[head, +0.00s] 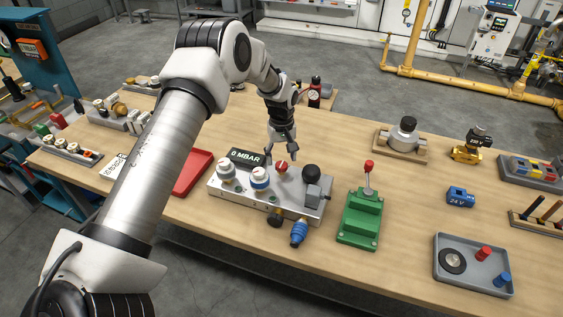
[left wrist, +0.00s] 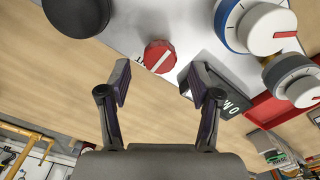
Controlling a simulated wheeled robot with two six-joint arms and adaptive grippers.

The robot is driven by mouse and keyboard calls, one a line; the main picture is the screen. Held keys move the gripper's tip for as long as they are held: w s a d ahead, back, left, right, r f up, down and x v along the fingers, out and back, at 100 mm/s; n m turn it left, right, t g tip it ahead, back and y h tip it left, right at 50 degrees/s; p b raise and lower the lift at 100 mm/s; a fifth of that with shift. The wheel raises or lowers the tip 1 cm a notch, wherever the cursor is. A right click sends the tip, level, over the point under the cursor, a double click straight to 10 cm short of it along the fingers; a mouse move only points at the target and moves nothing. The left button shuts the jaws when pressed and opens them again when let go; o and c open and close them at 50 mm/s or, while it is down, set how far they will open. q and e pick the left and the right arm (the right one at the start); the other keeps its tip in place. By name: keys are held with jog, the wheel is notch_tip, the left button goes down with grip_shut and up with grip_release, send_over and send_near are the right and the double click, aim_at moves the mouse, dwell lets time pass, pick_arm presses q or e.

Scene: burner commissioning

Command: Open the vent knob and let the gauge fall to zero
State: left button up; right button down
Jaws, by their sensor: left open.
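A silver panel block (head: 235,198) stands on the bench. Its gauge display (head: 246,158) reads "0 MBAR". A red knob (head: 282,167) with a white line sits behind the block's middle; it also shows in the left wrist view (left wrist: 159,56), its line slanting. I cannot read a label naming it the vent knob. My left gripper (head: 281,153) is open and empty just above the red knob. In the left wrist view the open fingers (left wrist: 157,80) stand either side of its near edge, apart from it.
A white knob (head: 226,172), a blue-ringed white knob (head: 260,177) and a black ball knob (head: 311,173) crowd the block. A green lever box (head: 361,217) stands to the right, a red tray (head: 194,172) to the left. Bare bench lies behind the block.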

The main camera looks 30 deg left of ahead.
aim_at(282, 164)
pick_arm(q)
notch_tip(282, 164, up, 9)
dwell(0.3)
